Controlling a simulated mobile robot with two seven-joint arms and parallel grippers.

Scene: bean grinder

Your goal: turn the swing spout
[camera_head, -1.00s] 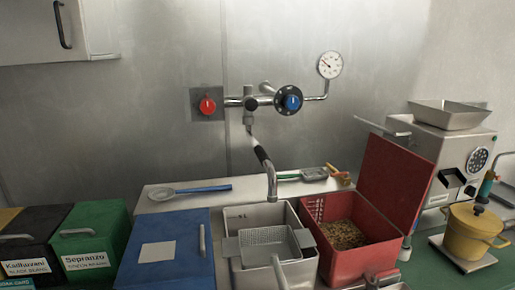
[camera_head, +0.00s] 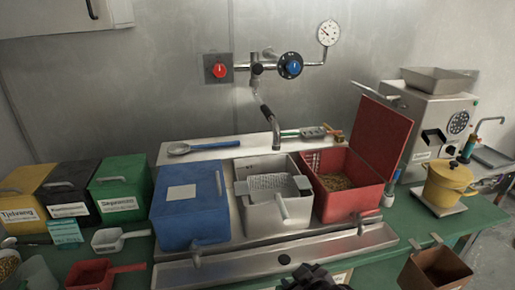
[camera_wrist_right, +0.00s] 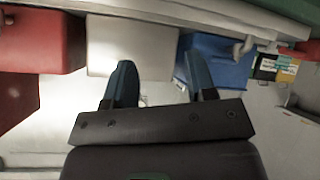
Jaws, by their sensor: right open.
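The swing spout (camera_head: 266,112) hangs from the wall tap. It is a metal pipe with a black sleeve, slanting down to the right, with its bent end above the sink basin's back edge. In the right wrist view my right gripper (camera_wrist_right: 161,85) is open, with two dark blue-grey fingers apart and nothing visible between them. A dark part of my arm or gripper (camera_head: 314,278) shows at the bottom edge of the head view, well in front of and below the spout. The spout cannot be made out in the wrist view. My left gripper is not in view.
A red knob (camera_head: 219,70) and a blue valve wheel (camera_head: 292,66) flank the spout's mount. Below are a blue bin (camera_head: 190,215), a steel basin (camera_head: 262,215) with a strainer (camera_head: 268,184), and a red bin (camera_head: 345,203) with its lid up.

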